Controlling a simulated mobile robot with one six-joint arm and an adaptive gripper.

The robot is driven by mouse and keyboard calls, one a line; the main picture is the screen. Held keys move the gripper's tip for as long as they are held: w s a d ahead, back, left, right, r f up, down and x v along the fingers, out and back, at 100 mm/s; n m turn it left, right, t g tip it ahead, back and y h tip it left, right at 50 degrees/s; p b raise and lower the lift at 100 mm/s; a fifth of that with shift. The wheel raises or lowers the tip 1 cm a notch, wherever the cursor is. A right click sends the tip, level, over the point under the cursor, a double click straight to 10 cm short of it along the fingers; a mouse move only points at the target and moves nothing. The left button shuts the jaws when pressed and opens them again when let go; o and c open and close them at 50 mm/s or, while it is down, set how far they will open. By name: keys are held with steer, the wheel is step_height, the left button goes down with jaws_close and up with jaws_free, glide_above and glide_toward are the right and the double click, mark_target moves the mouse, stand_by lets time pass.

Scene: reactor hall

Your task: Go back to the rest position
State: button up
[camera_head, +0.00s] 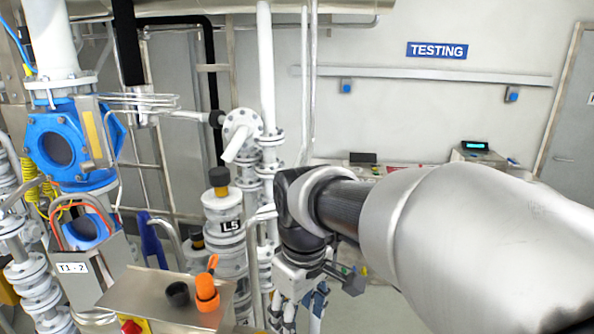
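My arm enters from the right in the head view and ends at my gripper (300,314), which points down near the bottom middle. The gripper is to the right of the L5 column (226,226) and the metal box. Its fingertips are small and partly cut off by the bottom edge. Blue parts show by the fingers, and I cannot tell whether they are held or behind. No rest position is marked in view.
A metal box (148,294) carries an orange object (207,293) and a black cup (178,293). A blue valve (62,148) and white pipes (267,70) crowd the left. A blue TESTING sign (437,50) hangs above a display device (477,151). A door (572,130) is far right.

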steer(key=s+d+f+m+t+b, duration=0.3)
steer(key=s+d+f+m+b, duration=0.6)
steer(key=s+d+f+b, duration=0.5)
steer(key=s+f, duration=0.2)
steer(key=s, duration=0.1)
steer(key=shift+f, duration=0.35)
steer(key=shift+s, duration=0.1)
